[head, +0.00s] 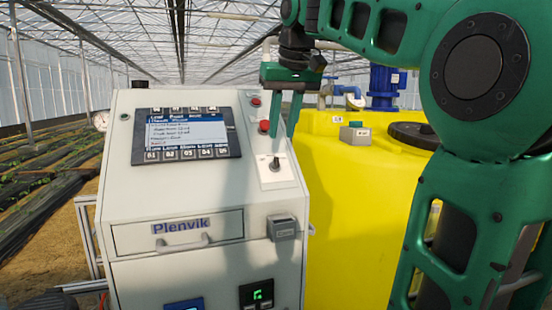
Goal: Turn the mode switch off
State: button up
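The mode switch (275,164) looks like a small dark lever on a pale plate at the right side of the sloping top of the white control cabinet (130,195). Its lever stands roughly upright in the picture; I cannot read any position marks around it. My green gripper (282,132) hangs above the switch, fingers pointing down. A gap shows between the two fingers, and nothing is seen between them. The fingertips appear apart from the lever.
A screen with buttons (187,133) is left of the switch. Red buttons (264,127) sit close behind the gripper's left finger. A grey box (284,228) juts from the cabinet's right front. A yellow tank (360,200) stands to the right. A drawer (178,232) is below.

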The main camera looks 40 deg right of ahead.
aim_at(277, 159)
jog(key=x, duration=0.8)
jog(key=shift+w+f, duration=0.15)
jog(key=shift+f, duration=0.25)
